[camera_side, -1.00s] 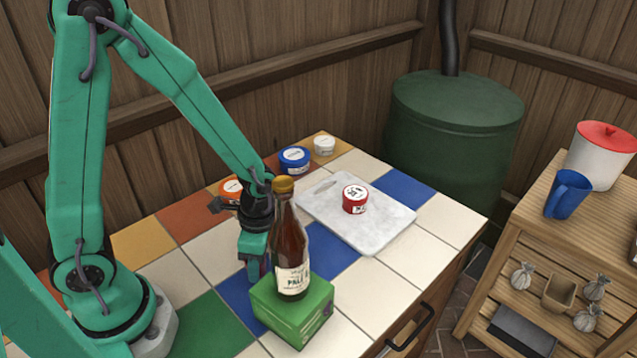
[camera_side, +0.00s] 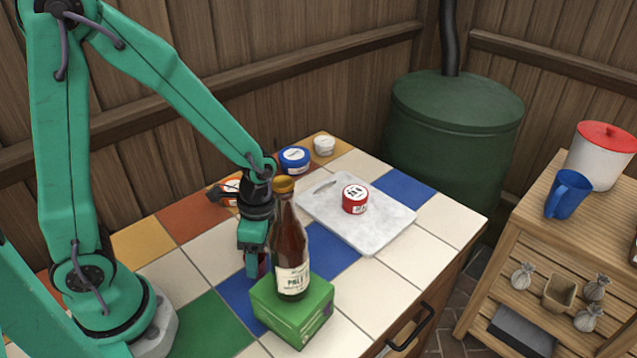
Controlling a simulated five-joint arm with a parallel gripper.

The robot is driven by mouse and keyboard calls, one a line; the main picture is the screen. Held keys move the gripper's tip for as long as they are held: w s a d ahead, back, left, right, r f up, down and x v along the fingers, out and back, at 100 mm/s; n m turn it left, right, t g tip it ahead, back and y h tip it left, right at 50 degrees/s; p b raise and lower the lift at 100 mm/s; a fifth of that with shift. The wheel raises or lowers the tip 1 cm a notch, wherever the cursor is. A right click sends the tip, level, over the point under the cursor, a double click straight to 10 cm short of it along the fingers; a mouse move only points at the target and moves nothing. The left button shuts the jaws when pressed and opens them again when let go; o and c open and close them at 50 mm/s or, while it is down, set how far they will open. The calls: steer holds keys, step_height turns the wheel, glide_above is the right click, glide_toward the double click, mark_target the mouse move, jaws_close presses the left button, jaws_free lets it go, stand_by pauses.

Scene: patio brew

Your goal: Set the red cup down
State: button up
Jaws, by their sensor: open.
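My gripper (camera_side: 256,264) points down at the tiled counter, just left of and behind the brown bottle, and its jaws are open. A small dark red patch (camera_side: 263,265) shows between my visible finger and the bottle. It may be the red cup, but most of it is hidden, and I cannot tell whether it touches the tiles. The only clearly visible red item on the counter is a short red tin with a white label (camera_side: 355,199), on the pale marble board (camera_side: 381,231).
The brown bottle (camera_side: 290,245) stands on a green box (camera_side: 292,313) close beside my gripper. Tiles right of the board are clear.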

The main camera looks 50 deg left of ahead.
step_height(320, 180, up, 9)
steer(key=w, duration=0.1)
steer(key=shift+r, duration=0.15)
steer(key=shift+w, duration=0.1)
stand_by(0.7)
steer(key=s+a+r+n+t, duration=0.2)
steer(key=r+n+t, duration=0.1)
steer(key=r, duration=0.3)
steer(key=s+a+r+n+t, duration=0.2)
steer(key=s+r+n+t, duration=0.1)
steer(key=r+n+t, duration=0.1)
steer(key=shift+s+a+r+n, duration=0.2)
steer(key=shift+r+n, duration=0.65)
steer(key=shift+n, duration=0.35)
steer(key=c, duration=0.7)
steer(key=shift+w, duration=0.1)
